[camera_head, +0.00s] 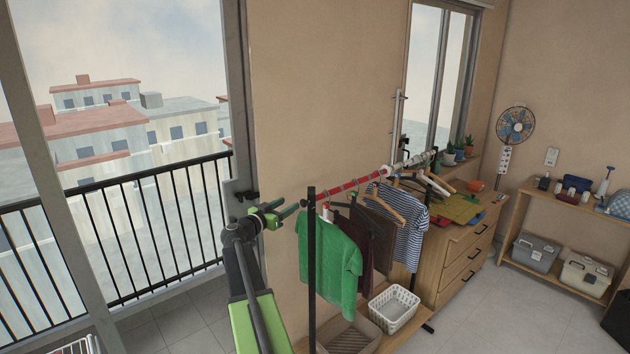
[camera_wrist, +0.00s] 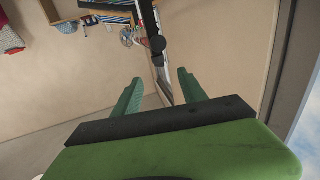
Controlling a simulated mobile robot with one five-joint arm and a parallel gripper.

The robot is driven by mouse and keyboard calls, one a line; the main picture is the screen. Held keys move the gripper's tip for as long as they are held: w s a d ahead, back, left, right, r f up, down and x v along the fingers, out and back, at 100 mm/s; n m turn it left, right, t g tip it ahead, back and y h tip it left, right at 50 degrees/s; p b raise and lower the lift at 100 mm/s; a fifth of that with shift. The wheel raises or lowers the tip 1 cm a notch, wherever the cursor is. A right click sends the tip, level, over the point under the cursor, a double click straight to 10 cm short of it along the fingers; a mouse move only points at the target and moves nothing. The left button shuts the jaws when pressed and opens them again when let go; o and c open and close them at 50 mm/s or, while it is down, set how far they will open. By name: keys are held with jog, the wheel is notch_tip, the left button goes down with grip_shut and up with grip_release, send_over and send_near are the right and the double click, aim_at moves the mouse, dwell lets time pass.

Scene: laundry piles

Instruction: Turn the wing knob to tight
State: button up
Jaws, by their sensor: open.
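My gripper (camera_head: 279,211) is open and empty, beside the top of the rack's left black post (camera_head: 311,250) in the head view. In the wrist view, its two green fingers (camera_wrist: 160,78) stand apart, with the dark post beyond the gap. Small black round parts (camera_wrist: 157,44) sit on that post, just beyond the fingertips. One may be the wing knob, but its wings and any tight mark are too small to make out. No contact between the fingers and these parts is visible.
The red-and-white rail (camera_head: 350,184) carries a green shirt (camera_head: 328,262), a striped shirt (camera_head: 411,232) and other clothes. A white basket (camera_head: 394,309) stands below. A wooden dresser (camera_head: 463,262) is behind. The wall and balcony window frame are close to the arm.

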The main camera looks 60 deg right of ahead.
aim_at(311, 190)
jog(key=d, duration=1.2)
jog(key=s+d, duration=0.1)
jog(key=d, duration=0.4)
jog(key=shift+d+r, duration=0.2)
jog(key=shift+d, duration=0.2)
jog(key=shift+s, duration=0.1)
